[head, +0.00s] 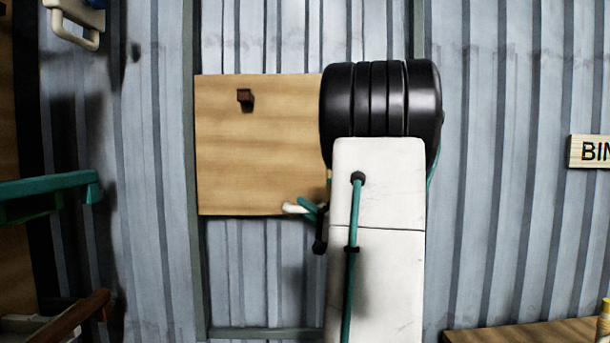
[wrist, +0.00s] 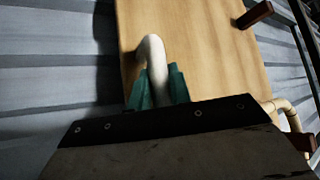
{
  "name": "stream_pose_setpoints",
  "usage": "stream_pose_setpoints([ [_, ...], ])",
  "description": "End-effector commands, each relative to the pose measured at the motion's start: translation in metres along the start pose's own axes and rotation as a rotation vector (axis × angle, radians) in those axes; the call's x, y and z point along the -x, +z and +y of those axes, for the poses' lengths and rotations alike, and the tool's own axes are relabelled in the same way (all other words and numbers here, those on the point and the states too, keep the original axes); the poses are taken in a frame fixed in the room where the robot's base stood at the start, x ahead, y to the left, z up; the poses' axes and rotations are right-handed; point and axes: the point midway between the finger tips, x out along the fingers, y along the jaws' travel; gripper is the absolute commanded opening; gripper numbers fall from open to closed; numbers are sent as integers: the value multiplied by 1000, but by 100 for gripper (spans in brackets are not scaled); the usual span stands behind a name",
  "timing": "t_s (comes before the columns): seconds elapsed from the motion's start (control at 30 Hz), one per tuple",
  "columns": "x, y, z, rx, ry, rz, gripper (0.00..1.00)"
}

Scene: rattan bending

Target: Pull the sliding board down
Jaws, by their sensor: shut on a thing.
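The sliding board (head: 260,140) is a light wooden panel upright against the corrugated wall, with a dark brown peg (head: 245,97) near its upper left. My arm hides its right part in the head view. The board (wrist: 195,50) also fills the upper middle of the wrist view. A pale rounded handle (head: 292,209) shows at the board's lower edge and in the wrist view (wrist: 152,52). My gripper's teal fingers (wrist: 158,88) are shut on this handle, one on each side. In the head view my gripper (head: 309,209) is partly hidden behind my arm.
Grey upright rails (head: 196,270) frame the board, with a crossbar (head: 265,333) below. Bare corrugated wall lies between the board and crossbar. A teal rack (head: 50,186) stands at left and a wooden table (head: 530,334) at lower right. A cream curved piece (wrist: 284,106) shows in the wrist view.

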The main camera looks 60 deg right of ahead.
Motion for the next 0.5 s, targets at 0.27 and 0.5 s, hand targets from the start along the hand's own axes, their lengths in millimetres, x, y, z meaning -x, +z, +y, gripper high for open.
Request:
stream_pose_setpoints([
  [0.27, 21, 21, 47, -5, 4, 1, 0],
  [0.5, 26, 27, 59, -1, 2, 1, 0],
])
